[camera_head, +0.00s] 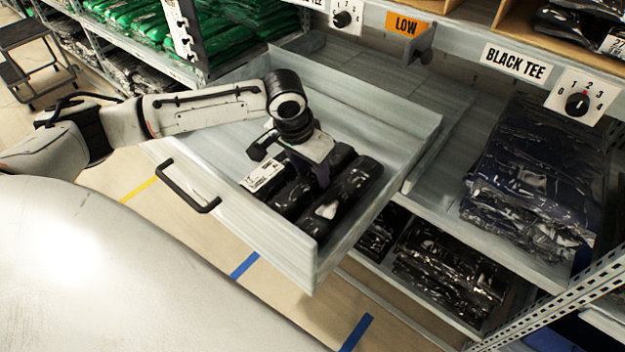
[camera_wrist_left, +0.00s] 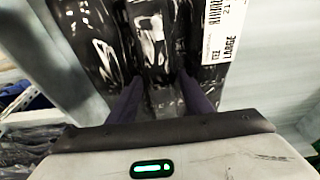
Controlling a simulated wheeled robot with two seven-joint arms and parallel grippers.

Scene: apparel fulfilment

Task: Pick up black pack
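Three black plastic-wrapped packs lie side by side in the front of an open grey drawer (camera_head: 215,189). The pack on the left has a white label (camera_head: 262,176); this label also shows in the left wrist view (camera_wrist_left: 222,30). The pack on the right (camera_head: 352,187) lies along the drawer's right wall. My left gripper (camera_head: 320,174) points down into the drawer over the middle pack (camera_wrist_left: 153,45). In the left wrist view its two dark fingers are spread, one at each side of this pack. Whether they touch it is hard to tell. My right gripper is not in view.
The drawer's back part is empty. Dark packs (camera_head: 535,185) are stacked on the shelf to the right under a BLACK TEE sign (camera_head: 516,63). More black packs (camera_head: 450,275) lie in a lower bin. Green packs (camera_head: 215,35) fill the shelf at upper left.

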